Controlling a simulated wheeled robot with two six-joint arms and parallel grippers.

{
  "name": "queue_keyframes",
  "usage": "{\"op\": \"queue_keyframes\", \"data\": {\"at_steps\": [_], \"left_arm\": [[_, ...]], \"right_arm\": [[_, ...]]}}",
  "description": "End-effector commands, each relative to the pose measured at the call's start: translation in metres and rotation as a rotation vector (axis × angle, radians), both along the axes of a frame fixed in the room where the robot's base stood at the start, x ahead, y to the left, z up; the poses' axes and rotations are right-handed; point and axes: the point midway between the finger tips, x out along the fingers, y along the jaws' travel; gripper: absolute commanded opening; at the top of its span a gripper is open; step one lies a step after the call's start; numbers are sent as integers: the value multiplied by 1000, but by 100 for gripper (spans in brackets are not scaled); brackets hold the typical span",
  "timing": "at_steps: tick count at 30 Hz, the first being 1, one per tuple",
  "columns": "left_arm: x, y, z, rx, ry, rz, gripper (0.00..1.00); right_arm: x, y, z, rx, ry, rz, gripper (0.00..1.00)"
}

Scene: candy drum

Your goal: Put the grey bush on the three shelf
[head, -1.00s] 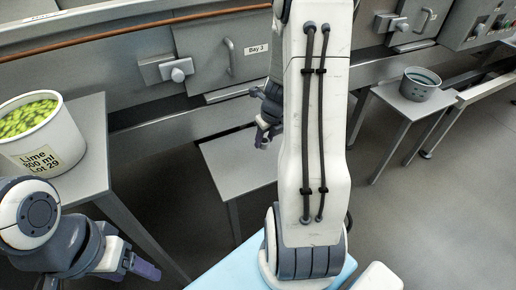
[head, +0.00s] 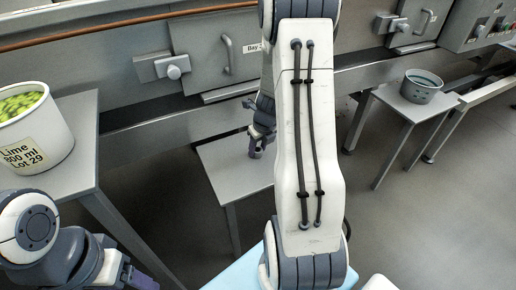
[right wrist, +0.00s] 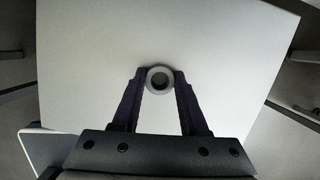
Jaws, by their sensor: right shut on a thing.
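The grey bush (right wrist: 160,79) is a small ring with a dark hole, seen end-on in the right wrist view. My right gripper (right wrist: 160,82) is shut on it, one finger on each side. In the head view my right gripper (head: 257,152) is over the grey shelf (head: 225,168) below the "Bay 3" panel; the bush is not clear there. The shelf's plain top (right wrist: 90,60) fills most of the wrist view behind the bush. I cannot tell whether they touch. My left gripper (head: 138,280) is low at the left; its opening is unclear.
A white "Lime 800 ml" bucket (head: 50,152) of green candy stands on a grey table (head: 85,135) at the left. A grey perforated pot (head: 421,87) stands on another stand (head: 405,98) at the right. The "Bay 3" panel (head: 205,65) is behind the shelf.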

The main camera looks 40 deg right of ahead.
Motion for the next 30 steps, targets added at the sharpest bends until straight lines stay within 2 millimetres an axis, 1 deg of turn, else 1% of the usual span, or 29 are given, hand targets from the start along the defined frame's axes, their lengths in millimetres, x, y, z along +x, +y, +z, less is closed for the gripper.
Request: {"op": "queue_keyframes", "data": {"at_steps": [1, 2, 3, 4, 12, 14, 16, 20, 24, 30], "left_arm": [[0, 0, -2, 0, 0, 0, 69], [0, 0, -1, 0, 0, 0, 69], [0, 0, -1, 0, 0, 0, 69], [0, 0, -1, 0, 0, 0, 69], [0, 0, -1, 0, 0, 0, 69], [0, 0, 0, 0, 0, 0, 69], [0, 0, 5, 0, 0, 0, 69], [0, 0, 20, 0, 0, 0, 69], [0, 0, 41, 0, 0, 0, 69], [0, 0, 64, 0, 0, 0, 69]], "right_arm": [[0, 0, -3, 0, 1, -1, 0], [0, 0, -2, 0, 0, -1, 51], [0, 0, -2, 0, 0, -1, 66], [0, 0, -2, 0, 0, 0, 73], [0, 0, -2, 0, 1, 0, 73], [0, 0, 0, 0, 0, 0, 73], [-1, 0, 6, 0, 0, 0, 73], [-6, 0, 29, 0, -1, -1, 73], [-14, 1, 61, -1, -1, 0, 73], [-25, 2, 98, -1, -1, -1, 73]]}}
